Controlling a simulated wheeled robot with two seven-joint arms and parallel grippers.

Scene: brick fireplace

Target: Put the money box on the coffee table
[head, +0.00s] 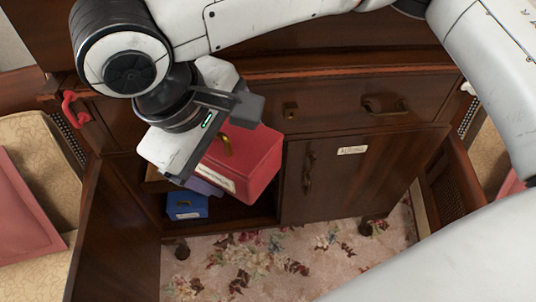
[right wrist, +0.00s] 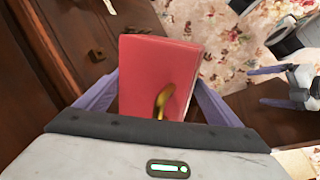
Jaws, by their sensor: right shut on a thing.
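The red box with a gold handle (head: 243,160) looks like the money box; the label on it is too small to read. It also shows in the right wrist view (right wrist: 150,70). My right gripper (head: 222,150) is shut on it, with a purple finger along each side. The box is held tilted in front of the open left compartment of a dark wooden cabinet (head: 345,180). My left gripper is out of the head view; in the right wrist view a gripper with spread, empty fingers (right wrist: 258,87) shows at the right. No coffee table is seen.
A blue box (head: 187,205) sits in the open compartment. The open cabinet door (head: 115,235) sticks out at the left. Another open door or panel (head: 462,185) stands at the right. A patterned seat with a pink cushion (head: 25,210) is at far left. Floral carpet (head: 270,262) lies below.

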